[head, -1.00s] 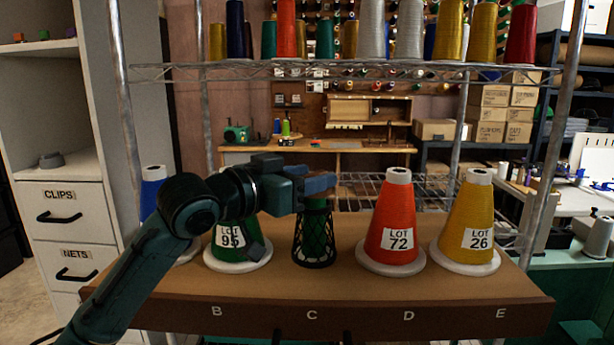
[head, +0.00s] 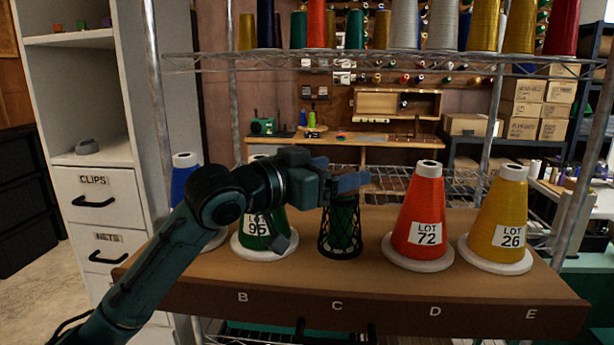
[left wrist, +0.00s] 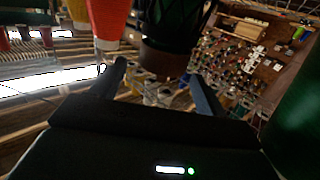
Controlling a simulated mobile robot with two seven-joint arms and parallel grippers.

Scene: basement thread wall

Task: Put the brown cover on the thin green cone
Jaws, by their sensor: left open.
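The thin green cone (head: 343,222) stands upright at spot C on the brown shelf board. A dark lattice cover (head: 326,240) surrounds it, its lower rim down at the board. In the left wrist view a brown band (left wrist: 168,62), apparently the cover's upper end, lies between the fingers. My left gripper (head: 348,183) is open at the top of the cone; its fingers also show in the left wrist view (left wrist: 160,88), one on each side of the band. Whether they touch it I cannot tell. The cone's tip is hidden behind the gripper in the head view. My right gripper is out of view.
The LOT 95 green cone (head: 248,243) stands close left, partly behind my left arm. The orange LOT 72 cone (head: 420,210) and yellow LOT 26 cone (head: 497,215) stand to the right. A blue cone (head: 182,182) is at far left. A wire shelf (head: 390,62) runs above.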

